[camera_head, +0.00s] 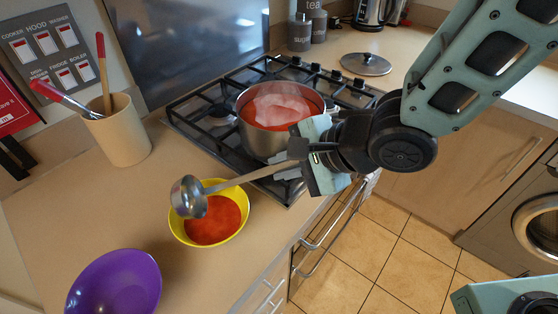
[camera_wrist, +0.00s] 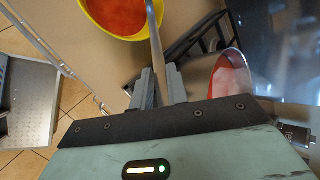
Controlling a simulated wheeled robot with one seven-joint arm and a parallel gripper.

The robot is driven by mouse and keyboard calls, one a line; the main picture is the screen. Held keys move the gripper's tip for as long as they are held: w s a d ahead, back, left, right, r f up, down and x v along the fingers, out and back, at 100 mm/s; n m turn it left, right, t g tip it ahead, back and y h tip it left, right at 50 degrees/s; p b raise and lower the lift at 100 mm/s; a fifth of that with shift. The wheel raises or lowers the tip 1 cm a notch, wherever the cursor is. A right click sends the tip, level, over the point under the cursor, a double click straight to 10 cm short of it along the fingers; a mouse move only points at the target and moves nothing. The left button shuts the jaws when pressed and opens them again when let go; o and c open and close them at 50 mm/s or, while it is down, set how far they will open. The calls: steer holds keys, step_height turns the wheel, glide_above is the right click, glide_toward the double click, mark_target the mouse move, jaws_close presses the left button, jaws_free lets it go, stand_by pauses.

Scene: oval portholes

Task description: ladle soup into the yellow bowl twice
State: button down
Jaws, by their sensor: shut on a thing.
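My gripper (camera_head: 300,150) is shut on the handle of a steel ladle (camera_head: 222,182); its jaws (camera_wrist: 159,86) and the handle also show in the wrist view. The ladle's bowl hangs over the left rim of the yellow bowl (camera_head: 240,222), and its contents cannot be made out. Red soup (camera_head: 212,222) lies in the yellow bowl, which stands on the counter and shows at the top of the wrist view (camera_wrist: 128,37). A steel pot (camera_head: 262,140) of red soup stands on the hob, right of the yellow bowl and beside my gripper.
A purple bowl (camera_head: 115,285) stands at the front left of the counter. A beige utensil crock (camera_head: 120,132) with red-handled tools stands at the left. A lid (camera_head: 366,64) lies behind the hob (camera_head: 208,118). The counter between crock and purple bowl is clear.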

steer(key=shift+d+f+y+b, duration=0.3)
steer(key=shift+f+b, duration=0.3)
steer(key=shift+b, duration=1.85)
steer(key=shift+d+f+y+b, duration=0.15)
steer(key=shift+f+y+b, duration=0.35)
steer(key=shift+b, duration=1.9)
steer(key=shift+w, duration=0.15)
